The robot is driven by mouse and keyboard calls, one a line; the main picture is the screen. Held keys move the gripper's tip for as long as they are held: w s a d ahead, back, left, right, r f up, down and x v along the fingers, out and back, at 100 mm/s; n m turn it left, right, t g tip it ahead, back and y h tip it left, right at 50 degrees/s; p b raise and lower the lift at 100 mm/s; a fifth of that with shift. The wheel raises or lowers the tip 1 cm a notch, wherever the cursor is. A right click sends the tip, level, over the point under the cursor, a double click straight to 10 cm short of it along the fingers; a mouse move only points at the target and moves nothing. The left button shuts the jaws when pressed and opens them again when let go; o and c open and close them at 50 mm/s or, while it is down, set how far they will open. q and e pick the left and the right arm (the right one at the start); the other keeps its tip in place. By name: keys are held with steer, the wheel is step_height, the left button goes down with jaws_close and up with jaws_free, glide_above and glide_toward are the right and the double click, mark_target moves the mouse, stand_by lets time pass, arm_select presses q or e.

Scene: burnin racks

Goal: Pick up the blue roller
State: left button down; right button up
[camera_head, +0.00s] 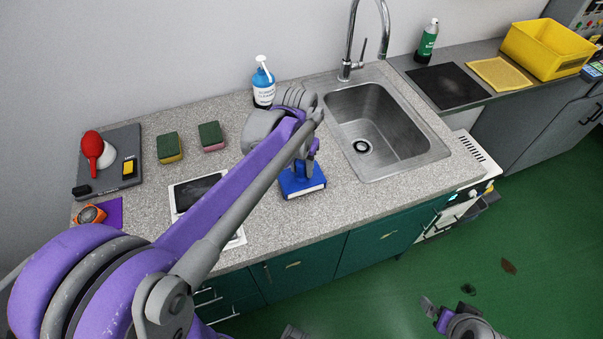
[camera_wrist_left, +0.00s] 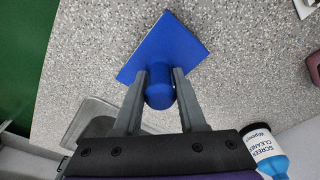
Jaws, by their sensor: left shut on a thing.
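The blue roller (camera_head: 303,183) is at the counter's front part, left of the sink, with a flat square blue pad and a rounded blue grip. My left gripper (camera_head: 305,165) reaches it from above and is shut on the grip. In the left wrist view, the two grey fingers (camera_wrist_left: 158,95) stand on either side of the grip, and the pad (camera_wrist_left: 170,45) spreads out beyond them. I cannot tell whether the pad touches the counter. My right gripper (camera_head: 436,312) is low over the green floor, away from the counter, and its jaws are unclear.
A sink (camera_head: 375,130) lies to the right. A screen cleaner bottle (camera_head: 263,85) stands behind my left gripper. A tablet on a white mat (camera_head: 236,240) lies to the left, partly behind my arm. Two sponges (camera_head: 169,147) (camera_head: 211,136) lie further back. Bare counter surrounds the roller.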

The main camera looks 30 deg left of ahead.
arm_select(q)
steer(key=shift+r, duration=0.15)
step_height(320, 180, up, 10)
steer(key=shift+f+p, duration=0.1)
steer(key=shift+p, duration=0.2)
steer(key=c, duration=1)
jaws_free()
jaws_close()
